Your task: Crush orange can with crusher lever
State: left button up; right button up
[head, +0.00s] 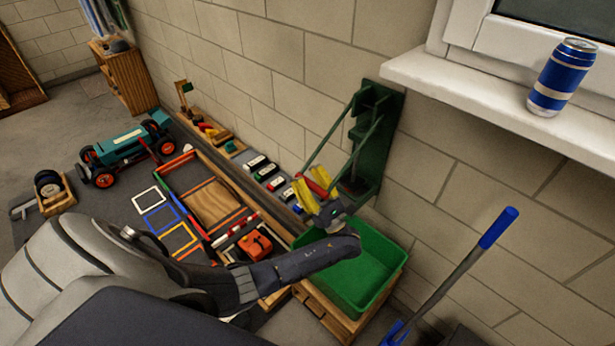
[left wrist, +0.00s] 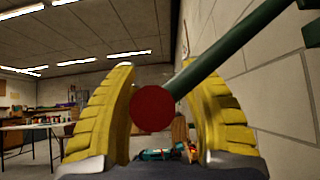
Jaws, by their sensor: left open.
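The green can crusher (head: 378,125) is mounted on the block wall, with green lever bars reaching out to a red handle (head: 316,188). My left gripper (head: 310,191) is open at the handle, its yellow fingers on either side of it. In the left wrist view, the handle's round red end (left wrist: 153,108) sits between the yellow fingers (left wrist: 165,115), with a visible gap on both sides. A green lever bar (left wrist: 230,48) runs up and right from it. I cannot make out an orange can in either view. My right gripper is not in view.
A green bin (head: 372,270) stands below the crusher. A blue and silver can (head: 563,75) stands on the white windowsill (head: 480,97). A blue-handled tool (head: 455,270) leans at the right. A teal toy car (head: 125,145) and several small items lie at left.

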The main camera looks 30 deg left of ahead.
pick_arm(q)
grip_shut()
jog(key=shift+s+f, duration=0.1)
jog(key=shift+f, duration=0.05)
dwell(0.4)
